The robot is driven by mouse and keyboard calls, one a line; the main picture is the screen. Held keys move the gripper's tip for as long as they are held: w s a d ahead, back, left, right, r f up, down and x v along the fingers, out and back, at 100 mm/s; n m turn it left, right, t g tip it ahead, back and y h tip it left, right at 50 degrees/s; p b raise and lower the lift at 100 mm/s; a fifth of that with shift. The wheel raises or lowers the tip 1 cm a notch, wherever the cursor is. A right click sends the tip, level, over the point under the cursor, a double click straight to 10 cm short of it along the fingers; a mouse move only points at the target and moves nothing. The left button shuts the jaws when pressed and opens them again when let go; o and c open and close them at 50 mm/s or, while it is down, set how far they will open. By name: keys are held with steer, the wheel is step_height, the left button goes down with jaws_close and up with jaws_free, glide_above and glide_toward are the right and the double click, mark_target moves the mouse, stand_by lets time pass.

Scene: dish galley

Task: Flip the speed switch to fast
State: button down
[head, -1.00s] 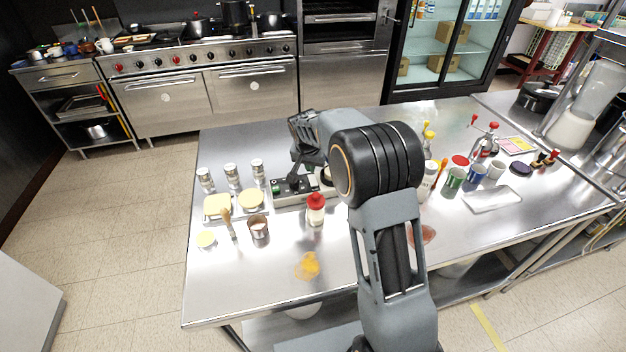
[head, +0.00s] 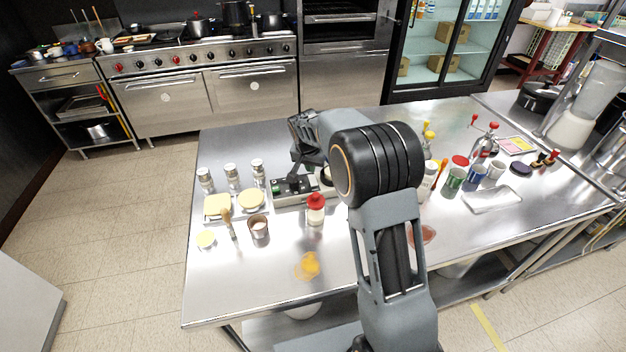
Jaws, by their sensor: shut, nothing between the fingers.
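A low grey machine (head: 290,200) with a dark control panel and a green button (head: 276,189) sits on the steel table. My gripper (head: 295,179) points down at the dark panel from above, just right of the green button. Its fingers are shut and hold nothing. The speed switch itself is too small and too covered by my fingers to make out, so its position cannot be told. Whether the fingertips touch the panel cannot be told either. My arm hides the right part of the machine.
A red-capped bottle (head: 316,209) stands close in front of the machine. Several shakers (head: 232,176) stand to its left, with a tray of yellow rounds (head: 218,207), a brush (head: 229,222) and a brown cup (head: 258,227). The table's front left (head: 230,285) is clear.

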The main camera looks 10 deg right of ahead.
mark_target(311, 176)
steer(key=shift+f+b, duration=0.55)
steer(key=shift+f, duration=0.2)
stand_by(0.7)
steer(key=shift+r, duration=0.15)
step_height(311, 176, up, 7)
steer(key=p, duration=0.4)
stand_by(0.3)
stand_by(0.5)
steer(key=s+r+n, duration=0.3)
steer(key=s, duration=1.1)
steer(key=s+r+n+t+y, duration=0.1)
steer(key=s+r+n, duration=0.2)
steer(key=s, duration=1.2)
steer(key=shift+s+d+r+y, duration=0.15)
steer(key=shift+s+r+y, duration=0.05)
steer(key=shift+y, duration=0.1)
steer(key=shift+r+p, duration=0.15)
steer(key=shift+p, duration=0.25)
